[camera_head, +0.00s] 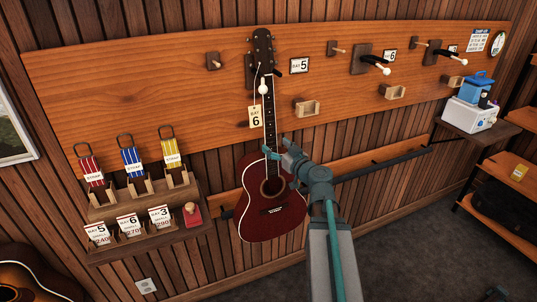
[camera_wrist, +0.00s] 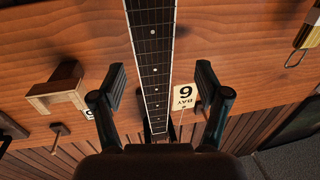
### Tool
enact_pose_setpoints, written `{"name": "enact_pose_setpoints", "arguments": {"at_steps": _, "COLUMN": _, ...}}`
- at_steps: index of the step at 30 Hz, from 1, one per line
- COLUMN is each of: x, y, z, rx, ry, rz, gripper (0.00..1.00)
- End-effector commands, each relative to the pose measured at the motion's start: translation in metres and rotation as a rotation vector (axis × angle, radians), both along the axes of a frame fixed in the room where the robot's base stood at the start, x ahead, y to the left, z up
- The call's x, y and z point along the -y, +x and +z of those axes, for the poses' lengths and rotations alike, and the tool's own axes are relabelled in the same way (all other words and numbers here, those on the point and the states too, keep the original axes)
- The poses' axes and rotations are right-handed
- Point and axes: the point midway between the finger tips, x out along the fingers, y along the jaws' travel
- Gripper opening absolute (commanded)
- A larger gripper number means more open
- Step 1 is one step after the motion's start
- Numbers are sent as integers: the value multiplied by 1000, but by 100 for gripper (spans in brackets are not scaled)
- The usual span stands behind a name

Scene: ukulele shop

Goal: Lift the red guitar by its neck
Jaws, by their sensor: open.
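The red guitar (camera_head: 270,212) hangs upright on the wooden wall board, its headstock (camera_head: 262,48) at a hanger near the board's top edge. A tag reading "BAY 6" (camera_head: 256,116) hangs beside its neck. My gripper (camera_head: 279,147) is in front of the lower neck, just above the body. In the wrist view my gripper (camera_wrist: 160,95) is open, with one finger on each side of the guitar neck (camera_wrist: 152,60). The fingers are apart from the neck, with a gap on both sides. The tag (camera_wrist: 185,97) shows between the neck and the right finger. The guitar body is hidden in the wrist view.
The wall board (camera_head: 140,85) carries several pegs and hangers, including an empty wooden bracket (camera_head: 306,107) right of the neck. A rack with colored straps (camera_head: 132,162) and price cards stands left of the guitar. A blue and white box (camera_head: 470,113) sits on a shelf at right.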

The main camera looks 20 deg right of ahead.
Motion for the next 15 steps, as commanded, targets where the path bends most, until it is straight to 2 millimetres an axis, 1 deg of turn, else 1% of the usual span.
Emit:
{"name": "enact_pose_setpoints", "arguments": {"at_steps": 6, "x": 3, "y": 26, "z": 3, "rx": -2, "ry": 2, "rz": 2, "gripper": 75}}
{"name": "enact_pose_setpoints", "arguments": {"at_steps": 9, "x": 3, "y": 39, "z": 2, "rx": -2, "ry": 2, "rz": 2, "gripper": 75}}
{"name": "enact_pose_setpoints", "arguments": {"at_steps": 12, "x": 1, "y": 48, "z": 1, "rx": -1, "ry": 1, "rz": 2, "gripper": 75}}
{"name": "enact_pose_setpoints", "arguments": {"at_steps": 15, "x": 0, "y": 52, "z": -1, "rx": -1, "ry": 0, "rz": 1, "gripper": 75}}
